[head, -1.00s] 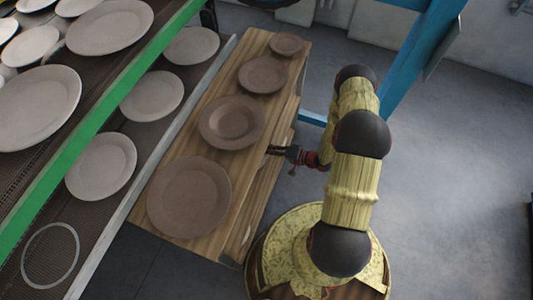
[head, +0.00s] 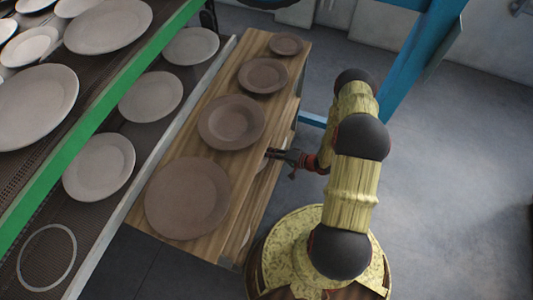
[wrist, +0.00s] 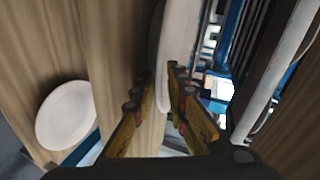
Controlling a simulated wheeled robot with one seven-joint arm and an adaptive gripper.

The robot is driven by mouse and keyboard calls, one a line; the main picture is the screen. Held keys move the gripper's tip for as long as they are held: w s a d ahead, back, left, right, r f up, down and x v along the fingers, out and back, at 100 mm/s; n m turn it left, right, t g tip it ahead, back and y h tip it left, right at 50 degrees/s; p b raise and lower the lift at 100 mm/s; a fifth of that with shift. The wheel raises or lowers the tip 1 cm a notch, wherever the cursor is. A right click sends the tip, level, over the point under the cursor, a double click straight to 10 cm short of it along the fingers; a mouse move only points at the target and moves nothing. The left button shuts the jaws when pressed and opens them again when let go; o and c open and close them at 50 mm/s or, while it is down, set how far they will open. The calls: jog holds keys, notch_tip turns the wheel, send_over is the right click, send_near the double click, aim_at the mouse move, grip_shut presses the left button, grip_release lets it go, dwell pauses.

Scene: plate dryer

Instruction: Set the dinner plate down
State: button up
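Several brown plates lie in a row on top of a wooden rack; the largest (head: 188,198) is nearest and another (head: 231,122) lies beyond it. My gripper (head: 270,154) is at the rack's right side, just below the top board. In the wrist view its two fingers (wrist: 157,76) straddle the rim of a pale plate (wrist: 178,28), seen nearly edge-on between wooden boards. Whether the fingers press on the rim or stand clear is unclear. Most of this plate is hidden under the top board in the head view.
The wooden rack (head: 222,185) has another pale plate (wrist: 66,115) on a different level. At left a green-edged dryer (head: 90,125) holds pale plates and an empty ring (head: 46,257). A blue post (head: 405,70) stands behind my arm. Floor at right is clear.

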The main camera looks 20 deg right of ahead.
jog(key=p+v, duration=0.3)
jog(key=v, duration=0.9)
jog(key=w+d+r+n+g+h, duration=0.2)
jog(key=w+d+r+n+h, duration=0.35)
jog(key=w+d+r, duration=0.8)
notch_tip(320, 180, up, 23)
jog(key=w+a+h, duration=0.2)
jog(key=h, duration=0.5)
jog(key=s+a+r+g, duration=0.2)
jog(key=s+a+r, duration=0.85)
jog(key=r, duration=0.45)
jog(key=s+a+r+n+y, duration=0.1)
jog(key=s+a, duration=0.6)
jog(key=s, duration=0.2)
jog(key=s+a+r+n+y, duration=0.1)
jog(key=s+a+r+y, duration=0.1)
jog(key=s+a, duration=0.5)
jog(key=s, duration=0.3)
jog(key=shift+r+g, duration=0.3)
jog(key=shift+g, duration=0.1)
